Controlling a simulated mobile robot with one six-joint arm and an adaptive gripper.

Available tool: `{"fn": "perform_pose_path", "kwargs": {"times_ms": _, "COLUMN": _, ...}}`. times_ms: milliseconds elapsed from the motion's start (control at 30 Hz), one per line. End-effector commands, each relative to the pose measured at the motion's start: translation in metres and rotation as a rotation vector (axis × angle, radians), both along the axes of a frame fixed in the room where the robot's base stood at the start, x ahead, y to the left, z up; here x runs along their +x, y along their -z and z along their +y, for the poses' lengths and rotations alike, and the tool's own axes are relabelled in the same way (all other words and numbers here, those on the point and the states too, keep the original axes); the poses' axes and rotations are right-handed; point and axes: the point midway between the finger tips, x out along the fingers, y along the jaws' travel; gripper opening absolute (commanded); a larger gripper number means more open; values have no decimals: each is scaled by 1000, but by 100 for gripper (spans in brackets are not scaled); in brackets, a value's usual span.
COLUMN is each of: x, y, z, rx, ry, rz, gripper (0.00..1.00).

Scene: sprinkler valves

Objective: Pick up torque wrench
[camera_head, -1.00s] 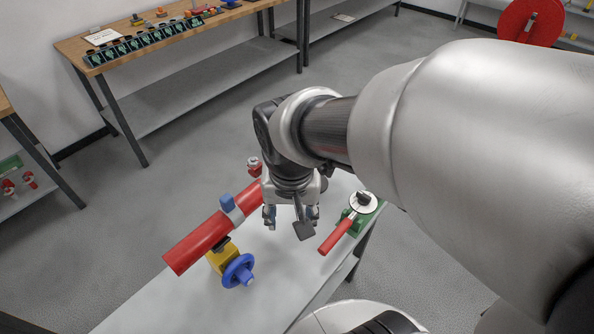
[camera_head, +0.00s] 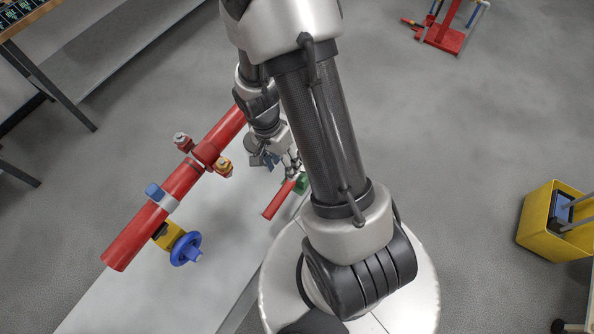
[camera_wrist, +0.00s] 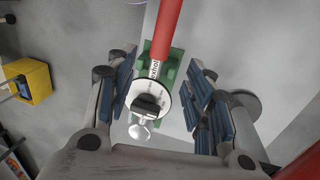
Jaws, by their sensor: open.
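The torque wrench has a red handle (camera_head: 279,200) and a round white dial head. In the wrist view the torque wrench (camera_wrist: 167,32) runs from the top edge down to its dial, near the middle. It rests on a green holder (camera_wrist: 173,66). My gripper (camera_wrist: 163,84) is open, with one blue-padded finger on each side of the dial and holder, and a gap on both sides. In the head view my gripper (camera_head: 278,160) is just above the wrench, and my arm hides the dial and most of the green holder.
A red pipe (camera_head: 178,183) with fittings and a blue handwheel valve (camera_head: 186,249) lies along the white table (camera_head: 227,240), left of the wrench. A yellow bin (camera_head: 545,235) stands on the floor at right. The table's front surface is clear.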

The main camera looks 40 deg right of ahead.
Motion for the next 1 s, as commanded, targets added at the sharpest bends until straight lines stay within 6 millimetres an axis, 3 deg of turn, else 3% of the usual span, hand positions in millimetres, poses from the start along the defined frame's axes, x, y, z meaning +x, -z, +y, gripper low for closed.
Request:
{"fn": "perform_pose_path", "kwargs": {"times_ms": 33, "x": -4, "y": 14, "z": -1, "rx": 1, "ry": -1, "rz": 4, "gripper": 48}}
{"fn": "perform_pose_path", "kwargs": {"times_ms": 200, "x": -8, "y": 42, "z": -3, "rx": 0, "ry": 0, "rz": 2, "gripper": 48}}
{"fn": "perform_pose_path", "kwargs": {"times_ms": 467, "x": -12, "y": 59, "z": -4, "rx": 1, "ry": 0, "rz": 1, "gripper": 48}}
{"fn": "perform_pose_path", "kwargs": {"times_ms": 700, "x": -18, "y": 95, "z": -5, "rx": 1, "ry": -1, "rz": 1, "gripper": 48}}
{"fn": "perform_pose_path", "kwargs": {"times_ms": 1000, "x": -19, "y": 102, "z": -6, "rx": 0, "ry": -1, "rz": -1, "gripper": 48}}
